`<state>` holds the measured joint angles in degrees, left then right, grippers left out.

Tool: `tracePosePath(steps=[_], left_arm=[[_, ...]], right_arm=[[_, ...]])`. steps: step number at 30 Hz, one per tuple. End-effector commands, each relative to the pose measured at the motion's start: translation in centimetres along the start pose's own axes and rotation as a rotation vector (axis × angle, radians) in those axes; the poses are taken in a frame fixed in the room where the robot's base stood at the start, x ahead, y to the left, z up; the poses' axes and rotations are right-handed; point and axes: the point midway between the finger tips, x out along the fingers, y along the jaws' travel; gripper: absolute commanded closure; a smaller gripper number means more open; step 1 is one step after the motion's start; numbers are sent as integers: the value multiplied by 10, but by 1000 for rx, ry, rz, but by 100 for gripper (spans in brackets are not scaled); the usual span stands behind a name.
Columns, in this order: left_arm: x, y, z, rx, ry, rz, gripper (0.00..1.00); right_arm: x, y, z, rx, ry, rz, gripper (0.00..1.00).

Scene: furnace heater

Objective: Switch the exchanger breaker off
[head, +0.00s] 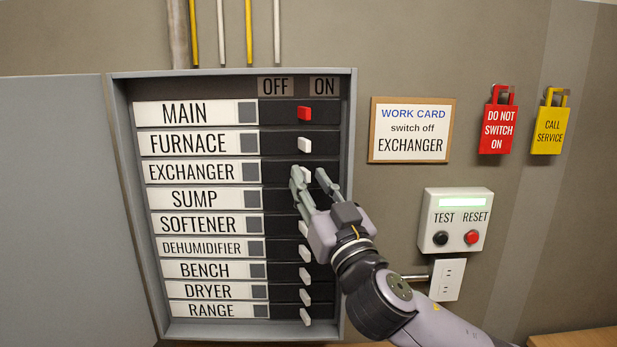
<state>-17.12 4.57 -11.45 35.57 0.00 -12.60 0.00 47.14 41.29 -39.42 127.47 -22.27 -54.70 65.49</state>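The breaker panel (350,95) is open on the wall, with an OFF column on the left and an ON column on the right. The EXCHANGER label (188,172) is in the third row. Its white breaker lever (306,175) sits toward the ON side and is partly hidden by my gripper. My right gripper (310,175) is open, its fingertips on either side of that lever. I cannot tell whether a finger touches it. The hand covers part of the SUMP and SOFTENER rows. My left gripper is not in view.
The red MAIN lever (304,113) and white FURNACE lever (304,145) are just above, with several more levers below. The panel door (55,210) is swung open at left. A work card (411,131), hanging tags and a test box (455,221) are on the wall at right.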

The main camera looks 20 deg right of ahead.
Motion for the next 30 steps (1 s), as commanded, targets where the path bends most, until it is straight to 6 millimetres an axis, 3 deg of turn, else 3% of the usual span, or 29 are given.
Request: tracePosePath(steps=[5, 18, 30], left_arm=[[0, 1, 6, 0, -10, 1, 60], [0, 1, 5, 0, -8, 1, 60], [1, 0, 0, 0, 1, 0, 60]], right_arm=[[0, 0, 0, 0, 0, 0, 72], [0, 0, 0, 0, 0, 0, 100], [0, 0, 0, 0, 0, 2, 100]])
